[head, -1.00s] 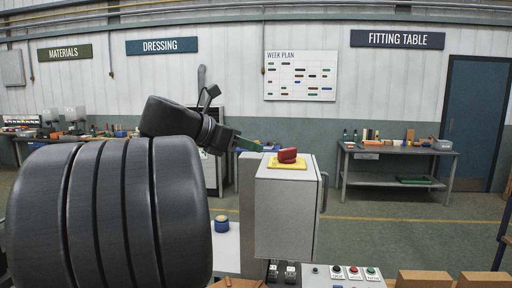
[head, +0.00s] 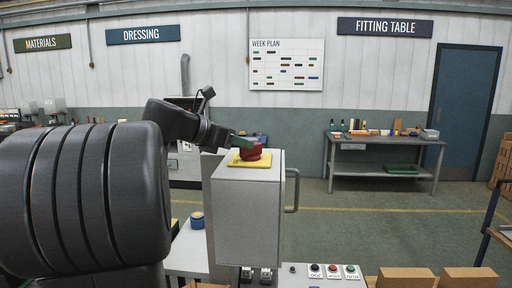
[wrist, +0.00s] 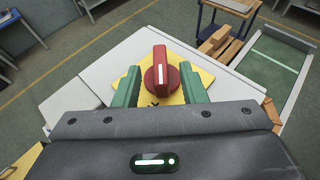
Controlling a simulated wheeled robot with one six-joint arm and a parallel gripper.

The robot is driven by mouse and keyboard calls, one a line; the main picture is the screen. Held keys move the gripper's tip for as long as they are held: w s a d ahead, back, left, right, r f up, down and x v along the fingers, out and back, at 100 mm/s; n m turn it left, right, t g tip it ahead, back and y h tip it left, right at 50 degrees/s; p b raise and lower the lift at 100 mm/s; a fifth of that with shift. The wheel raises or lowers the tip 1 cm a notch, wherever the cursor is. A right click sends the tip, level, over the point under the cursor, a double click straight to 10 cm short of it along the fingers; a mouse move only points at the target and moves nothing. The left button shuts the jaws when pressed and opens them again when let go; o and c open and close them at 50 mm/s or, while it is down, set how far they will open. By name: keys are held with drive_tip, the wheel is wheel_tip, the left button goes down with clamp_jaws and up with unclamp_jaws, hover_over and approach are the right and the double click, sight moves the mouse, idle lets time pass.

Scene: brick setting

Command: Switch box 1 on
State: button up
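A grey box (head: 246,208) stands on the bench with a red rotary switch (head: 250,152) on a yellow plate (head: 238,162) on its top. In the wrist view the red switch (wrist: 160,73) has a raised handle with a white line, which points nearly straight up the picture. My gripper (wrist: 158,85) is open, with one green finger on each side of the switch and a gap showing on both sides. In the head view my gripper (head: 243,141) is at the switch from the left. Any writing on the plate is mostly hidden by the fingers.
A handle (head: 293,190) sticks out on the box's right side. Push buttons (head: 333,270) and cardboard-coloured blocks (head: 405,277) lie along the bench front. A blue-topped round item (head: 197,220) is left of the box. A fitting table (head: 385,143) stands well behind.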

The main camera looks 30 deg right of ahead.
sight(256, 146)
drive_tip(key=x, duration=0.6)
drive_tip(key=shift+w+d, duration=0.1)
drive_tip(key=shift+d, duration=0.1)
clamp_jaws()
